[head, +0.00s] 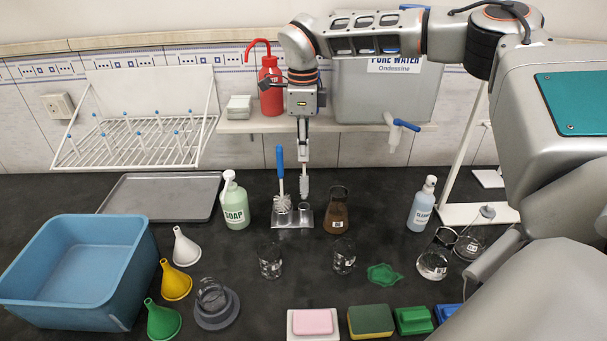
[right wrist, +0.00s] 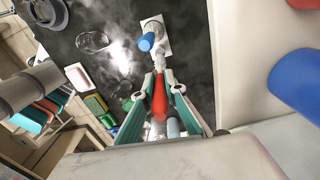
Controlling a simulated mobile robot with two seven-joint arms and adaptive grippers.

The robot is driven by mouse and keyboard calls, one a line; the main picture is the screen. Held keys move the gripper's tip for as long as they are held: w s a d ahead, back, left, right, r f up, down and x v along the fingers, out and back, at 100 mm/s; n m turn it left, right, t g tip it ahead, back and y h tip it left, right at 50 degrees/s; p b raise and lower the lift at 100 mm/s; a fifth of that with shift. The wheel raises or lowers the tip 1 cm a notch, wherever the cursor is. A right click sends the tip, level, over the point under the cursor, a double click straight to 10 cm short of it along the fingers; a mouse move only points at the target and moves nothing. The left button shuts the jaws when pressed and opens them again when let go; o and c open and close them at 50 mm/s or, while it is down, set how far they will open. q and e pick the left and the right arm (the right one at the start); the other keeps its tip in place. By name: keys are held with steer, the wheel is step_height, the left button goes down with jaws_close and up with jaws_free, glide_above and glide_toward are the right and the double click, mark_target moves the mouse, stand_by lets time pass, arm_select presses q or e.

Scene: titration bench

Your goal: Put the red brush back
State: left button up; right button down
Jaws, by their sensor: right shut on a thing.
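The red brush has a red handle (right wrist: 159,100), which shows between the fingers of my right gripper (right wrist: 162,88) in the right wrist view. In the head view my right gripper (head: 303,155) points straight down, shut on the handle. The brush's pale head (head: 304,187) hangs upright below it, over the right part of the metal brush stand (head: 293,222). I cannot tell whether its tip touches the stand. A blue-handled brush (head: 280,165) stands upright in the left part of the stand, close beside the red one. My left gripper is not in view.
A green soap bottle (head: 235,204) stands left of the stand. A brown flask (head: 337,212) stands close on its right. Two glass beakers (head: 270,262) are in front. A shelf (head: 250,124) with a red wash bottle (head: 270,87) and a grey water tank (head: 385,95) is behind.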

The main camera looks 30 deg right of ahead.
mark_target(303, 177)
steer(key=shift+f, duration=3.9)
steer(key=c, duration=2.1)
jaws_free()
step_height(303, 177, up, 12)
steer(key=shift+r, duration=0.1)
